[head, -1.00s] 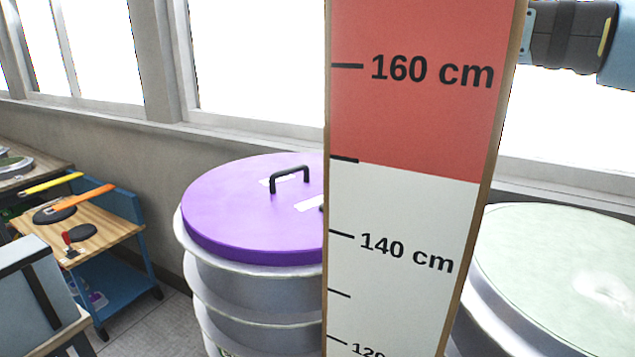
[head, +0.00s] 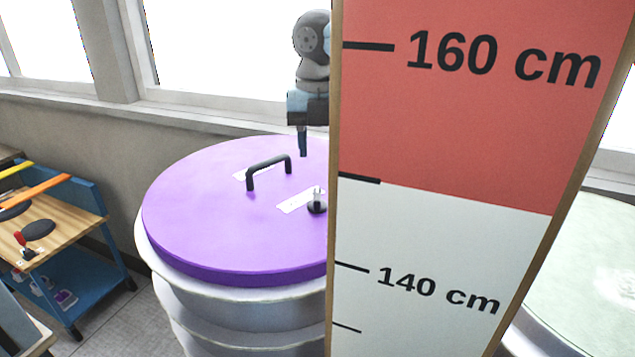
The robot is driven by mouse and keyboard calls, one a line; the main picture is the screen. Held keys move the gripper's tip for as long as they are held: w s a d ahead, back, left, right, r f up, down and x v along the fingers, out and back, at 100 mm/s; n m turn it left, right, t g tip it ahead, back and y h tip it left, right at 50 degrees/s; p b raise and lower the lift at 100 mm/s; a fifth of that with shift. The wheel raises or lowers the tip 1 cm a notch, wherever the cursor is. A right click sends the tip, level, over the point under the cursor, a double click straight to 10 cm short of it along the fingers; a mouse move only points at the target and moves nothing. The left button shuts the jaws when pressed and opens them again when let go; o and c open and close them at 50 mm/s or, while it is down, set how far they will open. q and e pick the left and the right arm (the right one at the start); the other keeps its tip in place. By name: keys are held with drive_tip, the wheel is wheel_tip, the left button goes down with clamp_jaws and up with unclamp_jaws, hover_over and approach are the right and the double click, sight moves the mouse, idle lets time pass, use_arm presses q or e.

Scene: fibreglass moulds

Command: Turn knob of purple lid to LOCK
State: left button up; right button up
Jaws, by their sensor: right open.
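The purple lid (head: 215,215) lies on a round pale drum (head: 255,310) at the centre left, its right part hidden by a tall measuring board. A black arched handle (head: 268,167) stands on the lid. In front of the handle's right end is a small dark knob (head: 317,205) with a light top, beside a white label (head: 295,201); the label's lettering is too small to read. My right gripper (head: 303,152) points down above the back of the lid, apart from the knob, partly hidden by the board; it is open. My left gripper is not in view.
The measuring board (head: 450,120), red above and white below, stands close in front and blocks the right side. A pale green-topped drum (head: 590,270) is behind it at the right. A blue cart (head: 85,275) with a wooden top holds tools at the left.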

sight(318, 192)
drive_tip(key=f+p, duration=0.1)
drive_tip(key=f, duration=0.3)
drive_tip(key=f+p, duration=0.1)
drive_tip(key=f, duration=0.3)
drive_tip(key=shift+w+a+f, duration=0.1)
drive_tip(key=shift+w+f, duration=0.1)
drive_tip(key=shift+f, duration=0.05)
drive_tip(key=shift+w+f, duration=0.1)
drive_tip(key=shift+f, duration=0.2)
clamp_jaws()
